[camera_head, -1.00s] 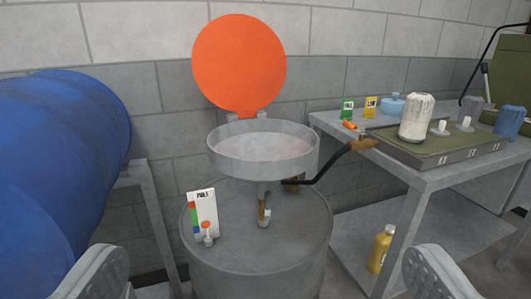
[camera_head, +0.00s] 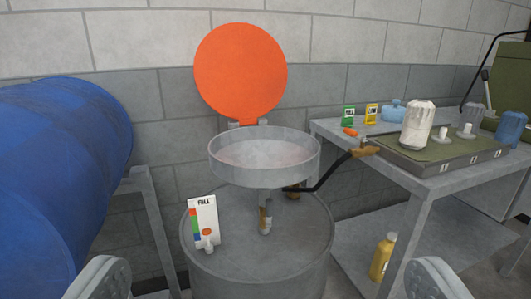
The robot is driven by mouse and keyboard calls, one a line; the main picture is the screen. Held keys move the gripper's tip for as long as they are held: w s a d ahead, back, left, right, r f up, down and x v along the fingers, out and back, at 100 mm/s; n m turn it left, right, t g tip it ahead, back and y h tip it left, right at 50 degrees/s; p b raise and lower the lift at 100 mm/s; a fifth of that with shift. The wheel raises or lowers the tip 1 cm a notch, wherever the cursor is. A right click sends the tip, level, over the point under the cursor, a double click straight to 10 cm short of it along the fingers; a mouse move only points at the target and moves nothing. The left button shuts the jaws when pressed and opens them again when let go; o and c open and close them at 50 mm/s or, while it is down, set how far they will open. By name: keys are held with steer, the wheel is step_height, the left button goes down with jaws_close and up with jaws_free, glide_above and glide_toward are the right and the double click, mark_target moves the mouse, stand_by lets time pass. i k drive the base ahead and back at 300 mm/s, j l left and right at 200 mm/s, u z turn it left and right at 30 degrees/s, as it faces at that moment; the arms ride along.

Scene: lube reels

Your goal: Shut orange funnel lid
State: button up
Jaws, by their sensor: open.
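The orange round lid (camera_head: 241,72) stands upright, open, hinged at the back rim of the grey funnel pan (camera_head: 265,170). The funnel sits above a grey drum (camera_head: 290,240), and its bowl is uncovered. My gripper (camera_head: 268,285) is open, with its two grey fingers low at the left and right of the picture. It holds nothing and is apart from the lid and the funnel, on the near side of the drum.
A blue drum (camera_head: 60,180) lies at the left. A white level card (camera_head: 204,222) stands on the grey drum. A black crank with a wooden handle (camera_head: 365,151) reaches out right of the funnel. A grey table (camera_head: 450,180) with bottles stands right; a yellow bottle (camera_head: 382,257) is below.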

mark_target(241, 71)
steer(key=i+l, duration=0.2)
steer(key=i+l+u, duration=0.1)
steer(key=l, duration=0.3)
steer(key=i+l+u, duration=0.1)
steer(key=i+l, duration=0.2)
